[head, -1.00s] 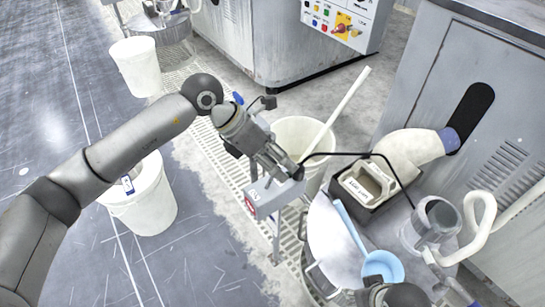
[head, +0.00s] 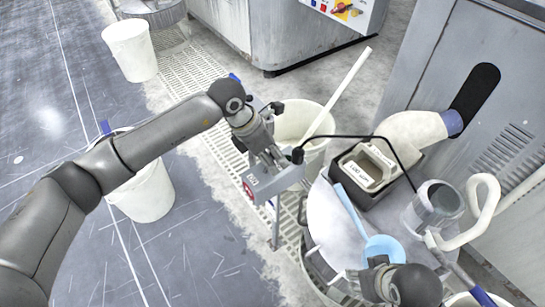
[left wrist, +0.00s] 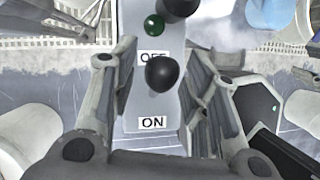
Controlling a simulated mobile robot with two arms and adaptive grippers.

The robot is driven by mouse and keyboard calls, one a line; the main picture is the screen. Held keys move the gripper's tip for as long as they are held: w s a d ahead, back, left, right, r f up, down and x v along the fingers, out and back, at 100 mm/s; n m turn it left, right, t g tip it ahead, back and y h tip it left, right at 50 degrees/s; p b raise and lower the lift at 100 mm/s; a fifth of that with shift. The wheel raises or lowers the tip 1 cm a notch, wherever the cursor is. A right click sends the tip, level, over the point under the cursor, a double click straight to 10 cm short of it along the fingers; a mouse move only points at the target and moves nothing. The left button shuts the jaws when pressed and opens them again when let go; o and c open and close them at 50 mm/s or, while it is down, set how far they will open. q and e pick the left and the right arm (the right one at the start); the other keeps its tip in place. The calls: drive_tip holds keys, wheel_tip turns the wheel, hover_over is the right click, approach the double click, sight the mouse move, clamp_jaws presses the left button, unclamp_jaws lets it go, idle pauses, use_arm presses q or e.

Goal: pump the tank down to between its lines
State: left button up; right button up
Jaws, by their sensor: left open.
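A grey switch box (head: 275,183) stands on a post beside the round tank (head: 328,228). In the left wrist view, the box front (left wrist: 140,100) shows OFF and ON labels, a green lamp (left wrist: 154,25) and a black ball knob (left wrist: 162,73) overlapping the OFF label. My left gripper (head: 282,160) is open at the box, its fingers on both sides of it, not closed on the knob. A grey pump-like unit (head: 437,203) with a pale hose (head: 484,205) sits at the tank's right. The tank's level lines are not visible. My right gripper (head: 372,282) is low over the tank's front edge; its jaws are unclear.
A blue ladle (head: 384,249) lies on the tank top. A dark tray with a pale container (head: 366,168) stands behind it. A white bucket with a pole (head: 297,122) is behind the box. More buckets (head: 130,50) stand on the left floor. A grey cabinet (head: 440,80) bounds the right.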

use_arm(q)
drive_tip(key=shift+f, duration=0.15)
clamp_jaws()
idle(0.5)
